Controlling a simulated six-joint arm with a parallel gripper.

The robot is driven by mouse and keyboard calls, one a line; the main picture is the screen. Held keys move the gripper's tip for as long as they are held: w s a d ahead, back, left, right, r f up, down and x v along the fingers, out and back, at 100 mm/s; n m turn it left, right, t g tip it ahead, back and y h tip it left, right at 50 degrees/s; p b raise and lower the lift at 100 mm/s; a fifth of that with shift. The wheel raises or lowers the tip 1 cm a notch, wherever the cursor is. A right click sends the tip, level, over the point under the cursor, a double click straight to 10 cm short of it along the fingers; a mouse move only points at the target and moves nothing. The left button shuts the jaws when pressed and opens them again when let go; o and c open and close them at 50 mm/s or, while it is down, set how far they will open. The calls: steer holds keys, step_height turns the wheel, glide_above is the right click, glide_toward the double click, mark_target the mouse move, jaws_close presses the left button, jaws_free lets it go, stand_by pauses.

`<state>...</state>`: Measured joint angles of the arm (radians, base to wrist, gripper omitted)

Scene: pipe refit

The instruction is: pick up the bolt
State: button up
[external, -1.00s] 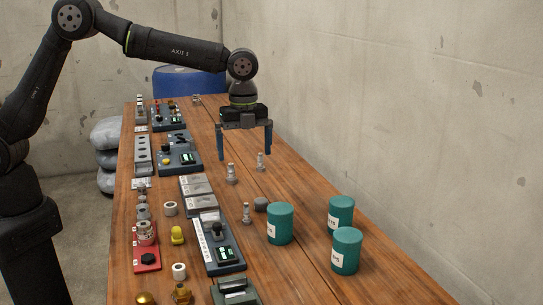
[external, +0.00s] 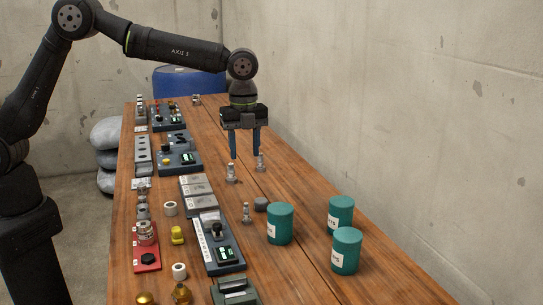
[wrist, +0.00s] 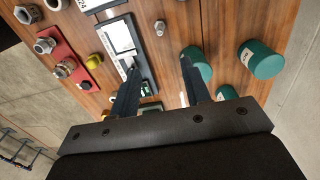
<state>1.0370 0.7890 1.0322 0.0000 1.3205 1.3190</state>
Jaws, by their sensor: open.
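My gripper (external: 244,157) points down over the wooden table, its two dark fingers apart with nothing held between them. Several small grey metal bolt-like parts stand upright near it. One bolt (external: 231,173) is just below and left of the fingers, and another bolt (external: 260,162) is close by the right fingertip. I cannot tell whether that finger touches it or only overlaps it in the picture. A third bolt (external: 246,212) stands nearer the camera. In the wrist view the fingers (wrist: 160,62) are apart, and a small bolt-like part (wrist: 160,27) shows beyond them.
Three teal lidded containers (external: 280,223) stand at the right. Grey control boxes (external: 218,241) and a red plate (external: 146,258) line the left side. A grey cap (external: 261,204) lies beside the nearer bolt. The table's right far stretch is clear.

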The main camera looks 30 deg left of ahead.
stand_by(0.3)
steer(key=s+a+f+n+t, duration=0.1)
steer(key=n, duration=0.5)
steer(key=n+t+h, duration=0.2)
steer(key=n+h, duration=0.1)
steer(key=n, duration=0.9)
glide_above(249, 220)
steer(key=s+a, duration=0.1)
steer(key=s, duration=0.1)
steer(key=f, duration=1.3)
steer(key=shift+w+a, duration=0.15)
steer(key=shift+w, duration=0.1)
steer(key=shift+w+x, duration=0.15)
steer(key=shift+x, duration=1.15)
steer(key=shift+w+x, duration=0.2)
steer(key=shift+x, duration=1.1)
steer(key=shift+a+r, duration=0.1)
jaws_close()
